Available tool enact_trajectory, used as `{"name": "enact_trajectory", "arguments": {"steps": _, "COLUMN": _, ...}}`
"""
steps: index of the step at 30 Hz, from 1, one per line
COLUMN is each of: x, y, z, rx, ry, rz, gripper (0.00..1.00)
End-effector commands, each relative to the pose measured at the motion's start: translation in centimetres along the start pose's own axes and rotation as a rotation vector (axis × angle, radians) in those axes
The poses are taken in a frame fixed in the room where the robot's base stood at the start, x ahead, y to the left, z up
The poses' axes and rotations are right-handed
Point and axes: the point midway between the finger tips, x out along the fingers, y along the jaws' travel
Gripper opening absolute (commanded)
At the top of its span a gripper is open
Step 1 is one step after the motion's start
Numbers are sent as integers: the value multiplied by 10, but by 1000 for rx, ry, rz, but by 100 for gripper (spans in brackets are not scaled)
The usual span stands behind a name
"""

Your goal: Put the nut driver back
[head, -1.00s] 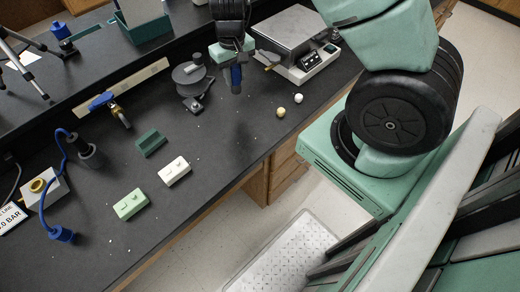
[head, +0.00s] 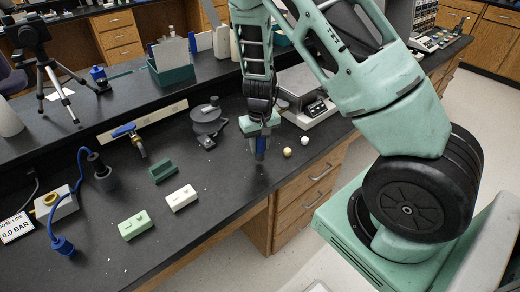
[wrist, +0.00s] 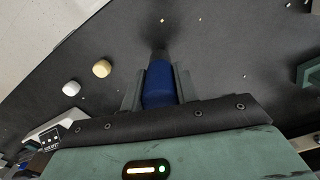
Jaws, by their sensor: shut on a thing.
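The nut driver has a blue handle (wrist: 158,85) and a dark shaft (wrist: 158,56) in the wrist view. My gripper (wrist: 158,92) is shut on the handle, one finger on each side. In the head view my gripper (head: 260,132) hangs over the black bench near its front edge, left of two small balls. The blue handle (head: 260,146) shows below it, pointing down. I cannot tell whether the shaft's tip touches the bench.
Bench between is mostly clear.

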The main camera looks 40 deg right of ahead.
Motion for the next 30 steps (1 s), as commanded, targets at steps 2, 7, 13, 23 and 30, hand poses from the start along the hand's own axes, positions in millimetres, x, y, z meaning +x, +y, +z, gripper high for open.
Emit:
{"name": "enact_trajectory", "arguments": {"steps": 2, "x": 13, "y": 1, "z": 0, "rx": 2, "ry": -3, "rz": 0, "gripper": 0}}
{"name": "enact_trajectory", "arguments": {"steps": 7, "x": 22, "y": 0, "z": 0, "rx": 1, "ry": 0, "rz": 0, "gripper": 0}}
{"name": "enact_trajectory", "arguments": {"steps": 13, "x": 23, "y": 0, "z": 0, "rx": 1, "ry": -1, "rz": 0, "gripper": 0}}
{"name": "enact_trajectory", "arguments": {"steps": 23, "x": 24, "y": 0, "z": 0, "rx": 1, "ry": -1, "rz": 0, "gripper": 51}}
{"name": "enact_trajectory", "arguments": {"steps": 30, "x": 17, "y": 0, "z": 0, "rx": -1, "ry": 1, "rz": 0, "gripper": 51}}
